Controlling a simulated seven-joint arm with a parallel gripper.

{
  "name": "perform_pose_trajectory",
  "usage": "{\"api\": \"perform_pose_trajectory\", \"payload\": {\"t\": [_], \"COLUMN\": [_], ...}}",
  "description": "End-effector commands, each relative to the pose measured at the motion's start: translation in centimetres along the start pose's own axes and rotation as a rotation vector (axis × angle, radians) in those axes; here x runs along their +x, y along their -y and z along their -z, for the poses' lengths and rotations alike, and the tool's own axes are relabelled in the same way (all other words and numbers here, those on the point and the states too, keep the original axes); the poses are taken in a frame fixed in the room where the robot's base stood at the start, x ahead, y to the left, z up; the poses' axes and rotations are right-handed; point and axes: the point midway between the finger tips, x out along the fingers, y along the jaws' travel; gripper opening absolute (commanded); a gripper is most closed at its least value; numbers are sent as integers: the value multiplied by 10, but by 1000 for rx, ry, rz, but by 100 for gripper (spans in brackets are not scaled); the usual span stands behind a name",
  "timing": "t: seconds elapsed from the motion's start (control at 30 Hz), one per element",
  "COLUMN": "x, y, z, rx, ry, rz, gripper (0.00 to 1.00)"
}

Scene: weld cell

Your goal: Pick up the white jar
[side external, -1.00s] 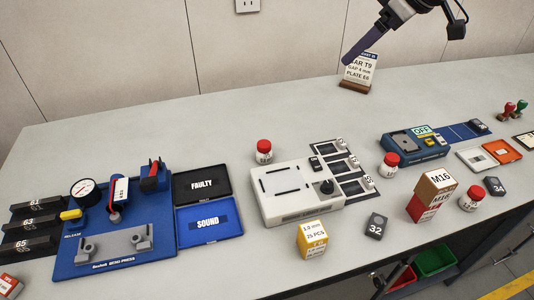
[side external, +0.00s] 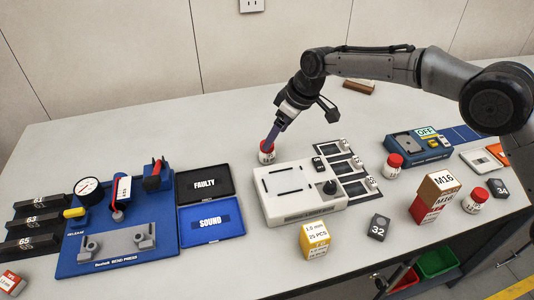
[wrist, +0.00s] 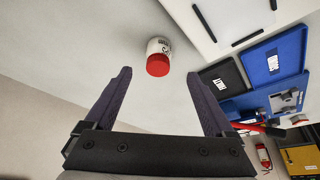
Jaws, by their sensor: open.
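In the wrist view my gripper (wrist: 158,76) has a finger on each side, with the jar just beyond the tips. Two similar red-lidded white jars stand further right, one by the blue device (side external: 393,170), one by the M16 boxes (side external: 475,205).
Black FAULTY (side external: 205,184) and blue SOUND (side external: 211,221) trays and a blue bend press (side external: 120,240) lie to the left. The bench behind the jar is clear.

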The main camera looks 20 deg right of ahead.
Motion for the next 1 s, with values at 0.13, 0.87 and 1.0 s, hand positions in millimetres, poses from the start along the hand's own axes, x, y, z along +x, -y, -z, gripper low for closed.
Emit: {"api": "perform_pose_trajectory", "payload": {"t": [0.13,0.87,1.0], "x": [14,68,68], "y": [0,-2,-2], "z": [0,4,4], "rx": [0,1,1], "ry": [-1,-2,-1], "rz": [0,-2,-2], "gripper": [88,88,76]}}
